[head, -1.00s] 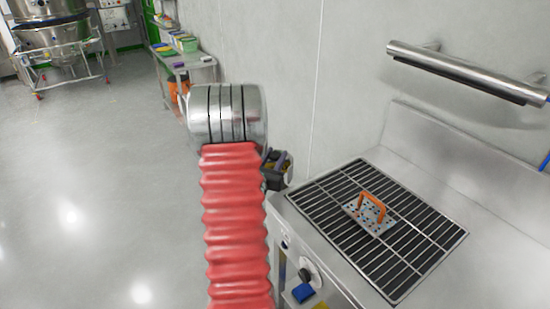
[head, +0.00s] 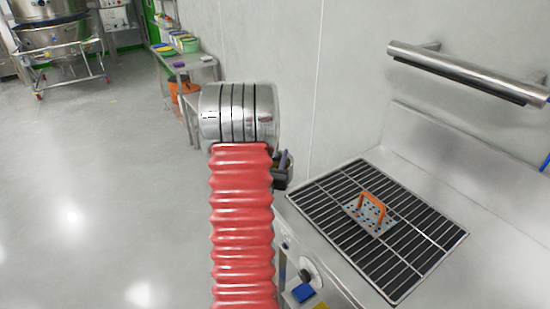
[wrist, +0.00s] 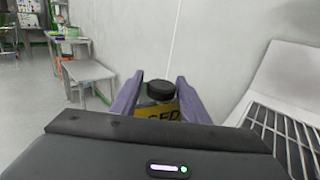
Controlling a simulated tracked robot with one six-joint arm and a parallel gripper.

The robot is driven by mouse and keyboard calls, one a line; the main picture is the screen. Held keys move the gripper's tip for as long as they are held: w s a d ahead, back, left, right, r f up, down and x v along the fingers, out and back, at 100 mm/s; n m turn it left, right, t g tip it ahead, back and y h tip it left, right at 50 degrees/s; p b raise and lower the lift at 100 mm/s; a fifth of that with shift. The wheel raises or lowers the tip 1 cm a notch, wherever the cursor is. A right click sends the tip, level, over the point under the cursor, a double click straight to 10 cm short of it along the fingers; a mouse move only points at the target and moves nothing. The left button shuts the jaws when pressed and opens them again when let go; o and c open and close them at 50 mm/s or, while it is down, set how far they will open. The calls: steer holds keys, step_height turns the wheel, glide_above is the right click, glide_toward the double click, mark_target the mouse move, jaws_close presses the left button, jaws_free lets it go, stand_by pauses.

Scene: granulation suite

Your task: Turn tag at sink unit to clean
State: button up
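The sink unit (head: 345,285) is at the right of the head view, with a slatted grate on top. A tag with a dark round knob (wrist: 160,91) and a yellow face (wrist: 160,111) shows in the wrist view; the letters "SED" are readable, and its lower part is hidden by my gripper body. My gripper (wrist: 160,80) is open, its two purple fingers on either side of the knob with small gaps visible. In the head view, my gripper (head: 284,165) is mostly hidden behind my arm, beside the grate's left corner; the tag is not visible there.
A perforated plate with an orange handle (head: 374,208) lies on the grate (head: 420,240). A steel bar (head: 465,75) juts from the wall above. A wall (head: 290,60) stands close behind my gripper.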

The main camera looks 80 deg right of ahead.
steer(key=shift+o, duration=1)
steer(key=shift+f, duration=0.1)
steer(key=shift+a, duration=0.1)
